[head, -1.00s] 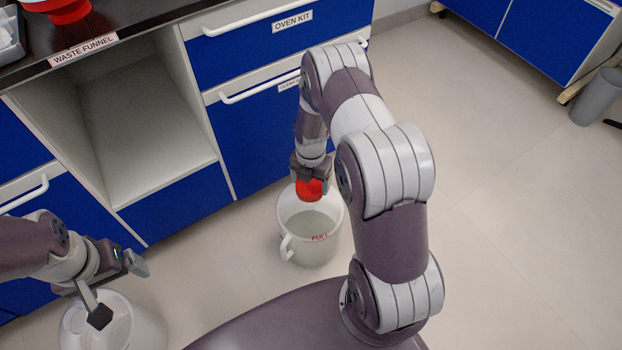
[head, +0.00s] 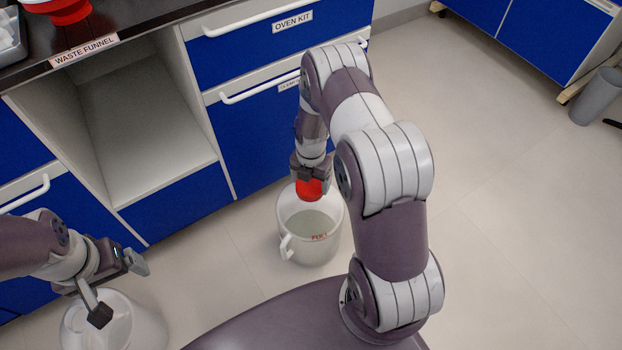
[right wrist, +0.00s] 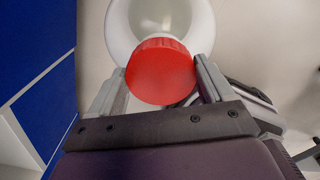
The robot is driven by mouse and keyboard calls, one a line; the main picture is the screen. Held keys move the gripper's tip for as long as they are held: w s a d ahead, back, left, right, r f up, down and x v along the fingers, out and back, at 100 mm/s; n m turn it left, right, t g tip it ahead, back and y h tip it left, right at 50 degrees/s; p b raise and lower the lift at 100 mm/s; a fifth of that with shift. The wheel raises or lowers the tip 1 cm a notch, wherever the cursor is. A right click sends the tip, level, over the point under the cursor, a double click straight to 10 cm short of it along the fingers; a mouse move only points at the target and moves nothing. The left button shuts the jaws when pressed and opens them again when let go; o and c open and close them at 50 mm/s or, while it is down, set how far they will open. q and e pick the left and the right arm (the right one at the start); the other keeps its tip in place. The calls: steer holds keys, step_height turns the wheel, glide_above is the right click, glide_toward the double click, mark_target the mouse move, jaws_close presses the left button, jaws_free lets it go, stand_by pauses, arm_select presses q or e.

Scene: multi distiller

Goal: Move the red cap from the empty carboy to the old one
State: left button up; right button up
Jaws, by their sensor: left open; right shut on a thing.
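The red cap (head: 309,189) is held in my right gripper (head: 310,178), which is shut on it. The cap is over the back part of the open mouth of a white carboy (head: 312,246) marked FULL, with liquid inside. In the right wrist view the cap (right wrist: 160,72) sits between both fingers, with the white carboy (right wrist: 117,30) beyond it. I cannot tell whether the cap touches the rim. My left gripper (head: 121,288) is open above another white carboy (head: 150,325) at the lower left, which is partly cut off by the frame and partly hidden by that gripper.
Blue cabinets (head: 262,140) with white handles stand behind the carboys, with an empty open bay (head: 150,140) at left. A red and white funnel (head: 65,12) is on the black counter. A grey bin (head: 597,96) is at far right.

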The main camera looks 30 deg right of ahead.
steer(key=shift+f+b, duration=0.75)
steer(key=shift+f, duration=0.5)
stand_by(0.3)
steer(key=o, duration=0.9)
step_height(320, 180, up, 13)
steer(key=p, duration=0.5)
steer(key=shift+f, duration=0.15)
